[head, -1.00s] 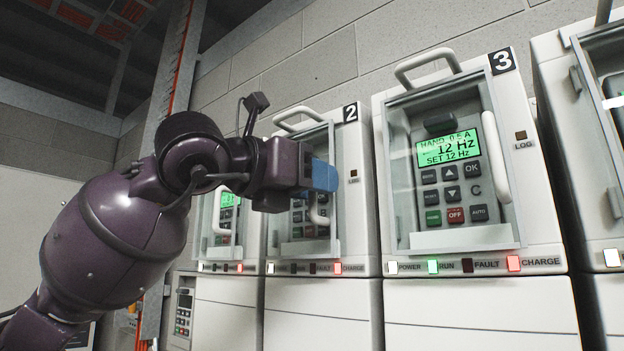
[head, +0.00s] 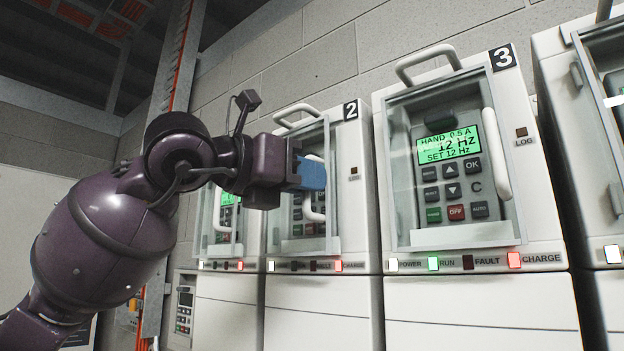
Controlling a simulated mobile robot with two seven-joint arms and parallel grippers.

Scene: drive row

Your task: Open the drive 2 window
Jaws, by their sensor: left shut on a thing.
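Drive 2 (head: 358,200) is a pale cabinet with a black "2" label. Its clear window (head: 290,247) has a white upright handle (head: 314,212) near its right side. My left gripper (head: 312,174), with blue fingers, is shut on this handle at its upper part. The gripper hides part of the handle and most of the drive's keypad (head: 298,215) and display. I cannot tell clearly how far the window stands off its frame. My right gripper is not in view.
Another drive (head: 215,250) stands close on the left, partly behind my arm. A further drive (head: 590,205) is at the right edge. Lamps line the drive fronts.

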